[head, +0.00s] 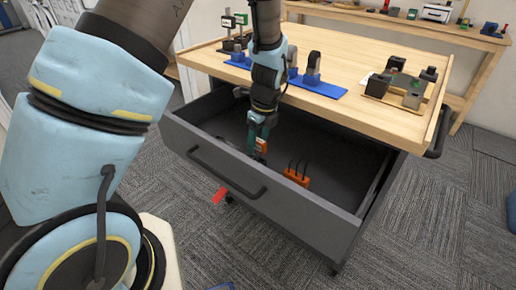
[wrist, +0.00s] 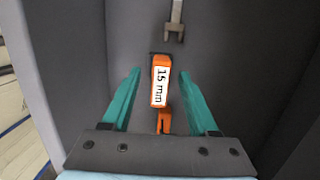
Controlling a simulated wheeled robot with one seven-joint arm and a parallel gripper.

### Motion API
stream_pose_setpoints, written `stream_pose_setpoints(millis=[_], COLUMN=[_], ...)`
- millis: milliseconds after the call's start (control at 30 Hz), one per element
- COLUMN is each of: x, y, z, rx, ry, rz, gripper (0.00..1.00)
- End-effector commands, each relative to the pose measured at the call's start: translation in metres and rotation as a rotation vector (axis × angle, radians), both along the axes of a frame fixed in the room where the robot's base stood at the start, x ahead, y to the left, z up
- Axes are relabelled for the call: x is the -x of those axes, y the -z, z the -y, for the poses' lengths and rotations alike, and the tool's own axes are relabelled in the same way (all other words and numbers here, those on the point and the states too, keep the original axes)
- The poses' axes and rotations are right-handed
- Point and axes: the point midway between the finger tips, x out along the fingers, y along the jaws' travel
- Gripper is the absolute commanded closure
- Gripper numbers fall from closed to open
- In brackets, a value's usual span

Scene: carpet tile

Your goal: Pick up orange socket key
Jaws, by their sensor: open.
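The orange socket key (wrist: 159,62), with a white "15 mm" label, lies in the open drawer. In the wrist view it sits between the two green fingers of my gripper (wrist: 158,76), with a visible gap on each side. In the head view my gripper (head: 259,139) reaches down into the drawer, and a bit of orange (head: 262,144) shows beside its fingers. The fingers are apart and grip nothing. Whether they reach down to the key's height is hard to tell.
The dark grey drawer (head: 265,196) is pulled out below a wooden worktop (head: 365,62). An orange holder with black prongs (head: 297,176) lies to the right inside it. A grey metal tool (wrist: 174,22) lies beyond the key. Blue fixtures (head: 318,86) stand on the worktop near my arm.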

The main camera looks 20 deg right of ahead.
Motion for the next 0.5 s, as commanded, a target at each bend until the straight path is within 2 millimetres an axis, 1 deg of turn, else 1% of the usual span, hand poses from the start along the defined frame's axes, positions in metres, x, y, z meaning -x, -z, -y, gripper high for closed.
stream_pose_setpoints(millis=[67, 500], x=[0.0, -0.0001], y=[0.0, -0.0002], z=[0.0, 0.0], rx=[0.0, 0.0], ry=[0.0, -0.001], rz=[0.0, 0.0], gripper=[0.41, 0.91])
